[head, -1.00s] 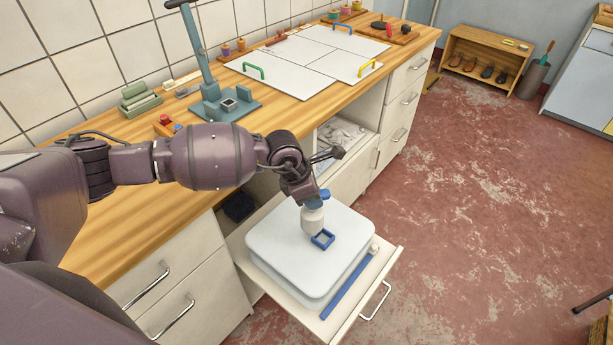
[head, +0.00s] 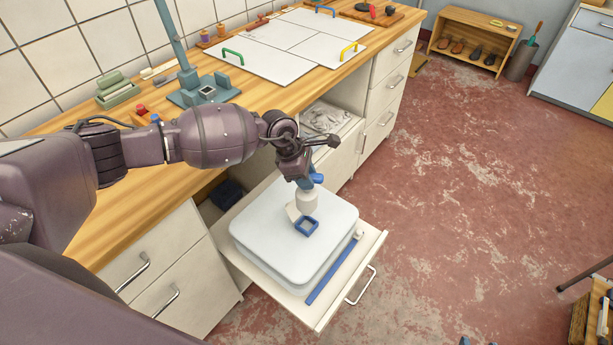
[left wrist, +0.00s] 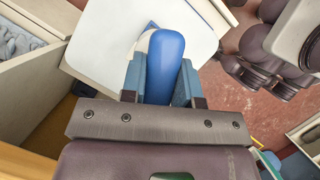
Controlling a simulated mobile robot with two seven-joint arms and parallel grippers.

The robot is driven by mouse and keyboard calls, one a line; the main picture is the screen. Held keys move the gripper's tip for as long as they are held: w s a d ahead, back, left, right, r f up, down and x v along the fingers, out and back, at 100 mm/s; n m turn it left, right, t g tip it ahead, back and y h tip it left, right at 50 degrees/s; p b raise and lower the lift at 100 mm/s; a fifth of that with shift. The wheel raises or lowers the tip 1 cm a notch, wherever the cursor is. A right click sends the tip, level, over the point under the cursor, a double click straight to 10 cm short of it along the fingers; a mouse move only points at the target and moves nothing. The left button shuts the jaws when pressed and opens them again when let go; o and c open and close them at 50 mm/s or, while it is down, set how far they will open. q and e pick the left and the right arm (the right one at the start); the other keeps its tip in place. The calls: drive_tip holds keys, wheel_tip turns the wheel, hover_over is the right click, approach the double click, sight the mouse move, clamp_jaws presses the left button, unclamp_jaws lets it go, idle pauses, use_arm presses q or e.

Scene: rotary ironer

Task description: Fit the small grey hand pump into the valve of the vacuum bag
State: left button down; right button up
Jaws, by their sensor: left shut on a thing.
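The vacuum bag (head: 265,228) is a pale, puffy square lying on the pulled-out drawer. A square blue frame (head: 306,226), seemingly its valve, sits on top near the front right. The small hand pump (head: 307,201) has a pale grey body and a blue handle. My left gripper (head: 304,181) is shut on the blue handle, which also shows between the fingers in the left wrist view (left wrist: 165,62). The pump hangs close behind the blue frame in the head view. I cannot tell whether it touches the bag.
A blue bar (head: 331,274) lies on the drawer beside the bag's right edge. The open drawer (head: 372,250) juts over the red floor. The wooden counter (head: 150,215) behind holds a teal stand (head: 203,91) and white panels (head: 290,45).

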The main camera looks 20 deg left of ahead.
use_arm(q)
drive_tip(key=shift+f, duration=0.35)
drive_tip(key=shift+f+b, duration=0.95)
drive_tip(key=shift+f, duration=0.3)
drive_tip(key=shift+f+b, duration=0.45)
drive_tip(key=shift+f, duration=0.45)
use_arm(e)
wheel_tip(320, 180, down, 4)
drive_tip(key=shift+s+d+r, duration=0.1)
drive_tip(key=shift+s, duration=0.05)
drive_tip(key=shift+r, duration=0.1)
drive_tip(key=shift+s, duration=0.2)
use_arm(q)
drive_tip(key=shift+f, duration=0.1)
use_arm(e)
drive_tip(key=shift+s+f+g, duration=0.3)
drive_tip(key=shift+s+f, duration=0.05)
drive_tip(key=shift+f, duration=0.1)
